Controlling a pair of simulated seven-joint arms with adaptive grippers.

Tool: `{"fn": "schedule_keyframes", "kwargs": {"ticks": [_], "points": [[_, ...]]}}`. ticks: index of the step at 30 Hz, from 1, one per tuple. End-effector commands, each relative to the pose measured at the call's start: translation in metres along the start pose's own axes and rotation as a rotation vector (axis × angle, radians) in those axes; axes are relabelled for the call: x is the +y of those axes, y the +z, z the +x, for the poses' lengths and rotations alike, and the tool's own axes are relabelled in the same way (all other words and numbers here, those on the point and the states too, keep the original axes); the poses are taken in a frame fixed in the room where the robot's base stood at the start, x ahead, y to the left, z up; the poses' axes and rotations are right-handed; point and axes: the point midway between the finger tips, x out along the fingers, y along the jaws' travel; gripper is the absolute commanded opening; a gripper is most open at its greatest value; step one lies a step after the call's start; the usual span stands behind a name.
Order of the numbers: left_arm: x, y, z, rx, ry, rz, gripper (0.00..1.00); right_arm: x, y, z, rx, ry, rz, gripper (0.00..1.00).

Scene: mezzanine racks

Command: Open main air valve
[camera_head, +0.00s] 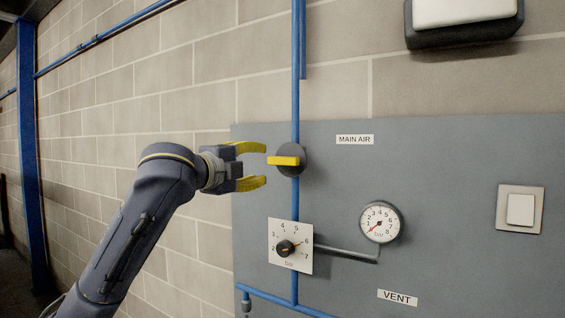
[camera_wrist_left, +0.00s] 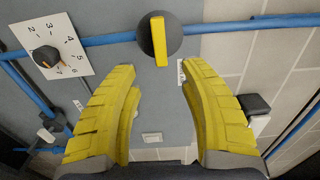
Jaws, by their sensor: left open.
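The main air valve has a yellow lever (camera_head: 284,161) on a dark round body (camera_head: 298,153), mounted on the vertical blue pipe (camera_head: 296,95). The lever lies horizontal, across the pipe, in the head view. A "MAIN AIR" label (camera_head: 355,139) is to its right. My left gripper (camera_head: 254,165) is open, with its yellow fingers above and below the lever's height and just left of its tip. In the left wrist view the lever (camera_wrist_left: 159,41) points down toward the gap between the open fingers (camera_wrist_left: 160,95), apart from both. My right gripper is not in view.
The grey panel (camera_head: 450,165) carries a pressure gauge (camera_head: 380,222), reading near its low end, a regulator knob (camera_head: 285,248) on a white dial below the valve, a "VENT" label (camera_head: 398,297) and a white switch (camera_head: 520,209). A dark-framed white box (camera_head: 463,13) is above.

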Motion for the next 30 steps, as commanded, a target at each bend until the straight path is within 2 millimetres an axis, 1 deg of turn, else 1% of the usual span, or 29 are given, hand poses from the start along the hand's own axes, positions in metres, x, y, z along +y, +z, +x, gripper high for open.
{"fn": "schedule_keyframes", "kwargs": {"ticks": [1,9,15,18,24,30], "points": [[0.001,-0.001,0.010,0.001,0.003,-0.004,0.44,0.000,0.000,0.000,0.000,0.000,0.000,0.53],[0.001,0.000,0.060,0.000,0.002,-0.005,0.44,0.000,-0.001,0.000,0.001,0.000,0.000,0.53],[0.001,0.000,0.093,0.000,0.002,-0.004,0.44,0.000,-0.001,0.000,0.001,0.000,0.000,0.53],[0.001,0.000,0.106,0.000,0.002,-0.002,0.44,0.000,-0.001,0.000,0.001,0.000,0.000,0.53],[0.001,0.000,0.123,0.000,0.001,-0.001,0.44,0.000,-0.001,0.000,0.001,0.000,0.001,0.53],[0.001,0.001,0.130,-0.001,0.001,-0.001,0.44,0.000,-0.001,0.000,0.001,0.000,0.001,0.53]]}}
